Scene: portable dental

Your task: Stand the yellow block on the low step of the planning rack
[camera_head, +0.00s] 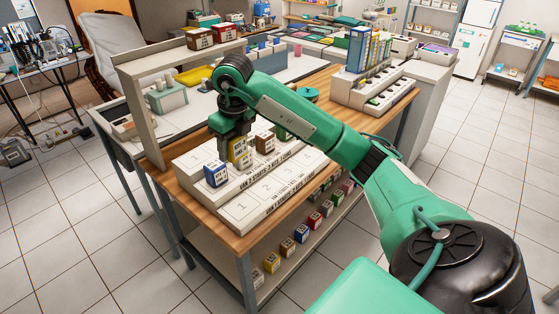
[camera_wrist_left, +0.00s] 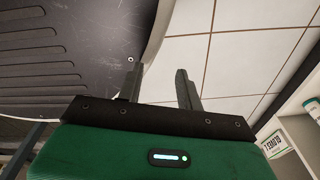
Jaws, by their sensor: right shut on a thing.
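The yellow block (camera_head: 240,156) is in the jaws of my right gripper (camera_head: 236,143), which reaches down from above. It is upright, between a blue block (camera_head: 216,174) and a brown block (camera_head: 265,142) on the upper part of the white planning rack (camera_head: 192,161). I cannot tell whether it touches the rack. The rack's low step (camera_head: 262,194), with numbered places, is in front and looks empty. My left gripper (camera_wrist_left: 160,80) shows only in the left wrist view, fingers apart with nothing between them.
A green block (camera_head: 283,130) stands beyond the brown one. Two boxes (camera_head: 212,35) sit on the shelf above the table's left end. A white rack with several tall coloured books (camera_head: 366,50) is at the far right end. Several small boxes line the shelf below (camera_head: 287,247).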

